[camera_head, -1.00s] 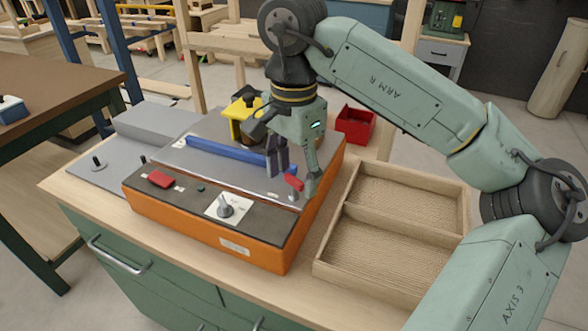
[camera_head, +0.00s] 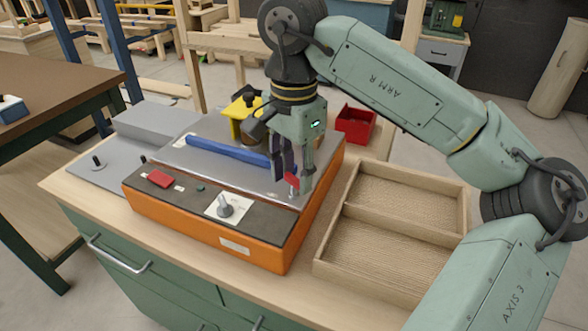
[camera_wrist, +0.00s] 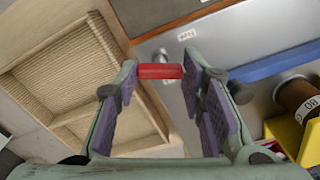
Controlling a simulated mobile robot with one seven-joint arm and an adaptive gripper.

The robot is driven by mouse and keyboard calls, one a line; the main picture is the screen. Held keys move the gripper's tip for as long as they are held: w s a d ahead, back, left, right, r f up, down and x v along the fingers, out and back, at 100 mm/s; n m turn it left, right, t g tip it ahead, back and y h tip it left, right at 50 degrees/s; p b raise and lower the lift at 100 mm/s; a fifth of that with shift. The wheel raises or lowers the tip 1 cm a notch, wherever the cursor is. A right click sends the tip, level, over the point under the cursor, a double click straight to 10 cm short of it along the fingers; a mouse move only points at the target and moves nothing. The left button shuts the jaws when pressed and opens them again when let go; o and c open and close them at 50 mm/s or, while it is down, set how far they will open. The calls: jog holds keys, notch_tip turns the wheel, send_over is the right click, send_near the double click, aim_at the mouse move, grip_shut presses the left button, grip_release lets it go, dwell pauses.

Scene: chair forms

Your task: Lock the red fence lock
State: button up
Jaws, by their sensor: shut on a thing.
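The red fence lock (camera_head: 292,179) is a small red lever at the right end of the blue fence (camera_head: 228,151), on the grey top of an orange-sided machine (camera_head: 211,233). In the wrist view the red lock (camera_wrist: 160,71) spans between the fingertips, with the blue fence (camera_wrist: 275,62) to its right. My gripper (camera_head: 291,183) points down over the machine's right side, its fingers on either side of the lock. In the wrist view my gripper (camera_wrist: 160,76) is closed on the lock's two ends.
A two-part wooden tray (camera_head: 330,265) stands right of the machine. A red bin (camera_head: 355,125) and a yellow part (camera_head: 240,112) are behind. A red switch (camera_head: 160,178) and a knob (camera_head: 225,210) sit on the front panel.

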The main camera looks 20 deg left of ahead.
jog(key=m+b, duration=0.1)
jog(key=m, duration=0.2)
jog(key=m+b, duration=0.1)
jog(key=m, duration=0.2)
jog(key=shift+m, duration=0.4)
jog(key=m+b, duration=0.1)
jog(key=m, duration=0.5)
jog(key=shift+m, duration=0.3)
jog(key=o, duration=1.1)
jog(key=shift+o, duration=0.2)
